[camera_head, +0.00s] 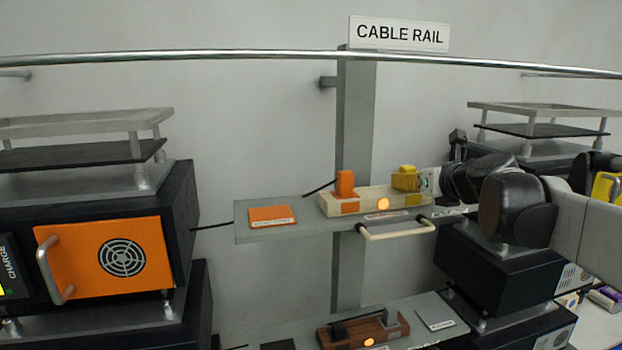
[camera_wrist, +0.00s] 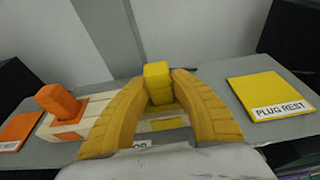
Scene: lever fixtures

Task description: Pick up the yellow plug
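The yellow plug (camera_head: 404,182) stands upright at the right end of a cream block (camera_head: 365,202) on the grey shelf. It also shows in the wrist view (camera_wrist: 158,82), between the two yellow fingers of my gripper (camera_wrist: 160,84). The fingertips are on either side of the plug, very close to it. I cannot tell whether they press on it. In the head view, my gripper (camera_head: 425,180) reaches the plug from the right.
An orange plug (camera_head: 345,183) stands at the block's left end, beside an orange pad (camera_head: 272,216). A yellow pad (camera_wrist: 268,92) labelled PLUG REST lies right of my gripper in the wrist view. A pale handle (camera_head: 398,232) sticks out from the shelf front. Dark cabinets flank the shelf.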

